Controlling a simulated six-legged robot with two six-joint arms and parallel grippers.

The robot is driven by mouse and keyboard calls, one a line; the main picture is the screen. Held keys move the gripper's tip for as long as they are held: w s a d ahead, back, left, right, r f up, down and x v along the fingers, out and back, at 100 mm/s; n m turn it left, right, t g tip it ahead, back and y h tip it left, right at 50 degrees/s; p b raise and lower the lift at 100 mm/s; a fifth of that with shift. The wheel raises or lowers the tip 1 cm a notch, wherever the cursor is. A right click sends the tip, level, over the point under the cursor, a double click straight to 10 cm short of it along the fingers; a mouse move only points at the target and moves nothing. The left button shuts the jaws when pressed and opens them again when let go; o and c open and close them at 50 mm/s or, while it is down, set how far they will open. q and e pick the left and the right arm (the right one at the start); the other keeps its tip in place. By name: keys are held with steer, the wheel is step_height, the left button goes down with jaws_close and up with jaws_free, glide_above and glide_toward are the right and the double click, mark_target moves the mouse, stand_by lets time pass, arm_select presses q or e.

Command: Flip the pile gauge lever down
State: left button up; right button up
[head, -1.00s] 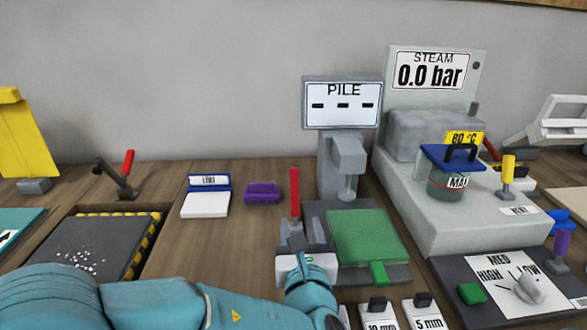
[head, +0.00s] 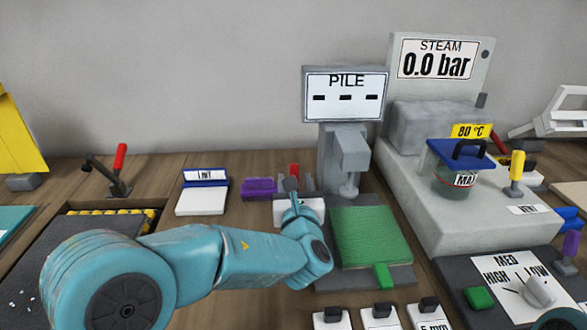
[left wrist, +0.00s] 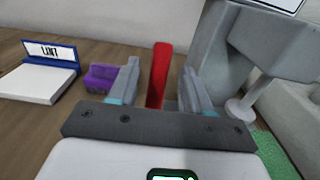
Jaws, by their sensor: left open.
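The pile gauge (head: 344,150) stands at the back centre, its PILE display showing dashes, with a green pad (head: 368,235) on its base. Its red lever (head: 294,169) stands up at the left of the gauge; its lower part is hidden behind my left gripper (head: 295,184). In the left wrist view the red lever (left wrist: 159,72) rises between the two fingers of my left gripper (left wrist: 159,88). The fingers are open, with a gap visible on each side of the lever. My right gripper is not in view.
A purple block (head: 259,187) and a LINT box (head: 203,195) are left of the lever. The steam unit (head: 470,200) stands on the right. Several labelled blocks (head: 380,314) lie in front of the gauge. Another red-handled lever (head: 120,157) is farther left.

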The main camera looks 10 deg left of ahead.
mark_target(294, 172)
arm_select(q)
steer(key=x, duration=0.5)
steer(key=shift+w, duration=0.1)
jaws_close()
steer(key=shift+f, duration=0.1)
steer(key=s+t+b, duration=0.1)
steer(key=b, duration=0.3)
steer(key=s+t+b, duration=0.1)
steer(key=b, duration=0.3)
steer(key=s+d+t+y+b, duration=0.1)
steer(key=s+b, duration=0.1)
steer(key=b, duration=0.3)
steer(key=shift+r+t, duration=0.3)
steer(key=shift+r, duration=0.1)
steer(key=shift+s+d+r+b, duration=0.15)
steer(key=shift+s+r+b, duration=0.05)
steer(key=shift+r+b, duration=0.15)
steer(key=shift+r+t, duration=0.1)
steer(key=shift+t, duration=0.2)
